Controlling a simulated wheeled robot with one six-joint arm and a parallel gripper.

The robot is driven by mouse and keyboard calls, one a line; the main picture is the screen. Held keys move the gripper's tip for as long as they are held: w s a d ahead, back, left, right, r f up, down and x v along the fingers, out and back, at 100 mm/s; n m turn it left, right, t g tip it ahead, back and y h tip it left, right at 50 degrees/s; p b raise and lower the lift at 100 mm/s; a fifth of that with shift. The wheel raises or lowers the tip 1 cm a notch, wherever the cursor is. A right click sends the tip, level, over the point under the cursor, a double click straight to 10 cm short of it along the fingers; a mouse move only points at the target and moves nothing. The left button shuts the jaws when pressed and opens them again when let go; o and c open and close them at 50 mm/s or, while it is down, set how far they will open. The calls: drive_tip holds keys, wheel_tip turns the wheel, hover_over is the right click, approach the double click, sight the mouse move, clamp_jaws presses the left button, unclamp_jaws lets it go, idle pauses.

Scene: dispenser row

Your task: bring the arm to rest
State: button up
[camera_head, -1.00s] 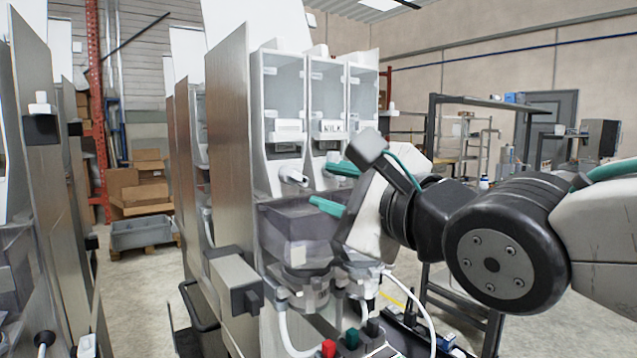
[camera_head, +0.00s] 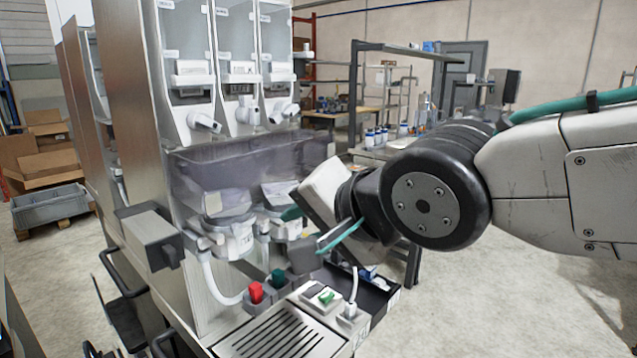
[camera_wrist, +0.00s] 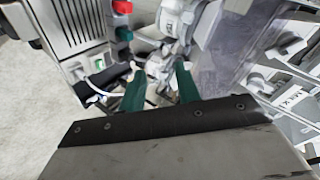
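My gripper (camera_head: 314,228) hangs in front of the dispenser machine at the right of its clear hopper, at the end of my arm, which reaches in from the right. In the camera_wrist view two green fingers of my gripper (camera_wrist: 160,88) stand apart with nothing seen between them. The dispenser machine (camera_head: 125,90) has a row of white canisters (camera_head: 238,80) above a smoky clear hopper (camera_head: 235,165). I cannot tell whether my gripper touches anything.
Below are a red button (camera_head: 256,292), a green-lit switch box (camera_head: 325,297) and a slotted drip tray (camera_head: 285,335). A grey crate (camera_head: 48,207) and cardboard boxes stand at the left. A bench with bottles (camera_head: 375,137) is behind. The floor at lower right is clear.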

drive_tip(key=s+d+f+n+g+h, duration=0.1)
drive_tip(key=s+d+f+g+h, duration=0.1)
drive_tip(key=d, duration=0.7)
drive_tip(key=s+d+f+n+g+h, duration=0.2)
drive_tip(key=s+d+f, duration=0.3)
drive_tip(key=d, duration=0.5)
drive_tip(key=s+d+f+n+g+h, duration=0.2)
drive_tip(key=s+d, duration=0.4)
drive_tip(key=d, duration=0.3)
drive_tip(key=shift+s+d+f+g+h, duration=0.3)
drive_tip(key=shift+f+g+h, duration=0.45)
drive_tip(key=shift+f, duration=0.4)
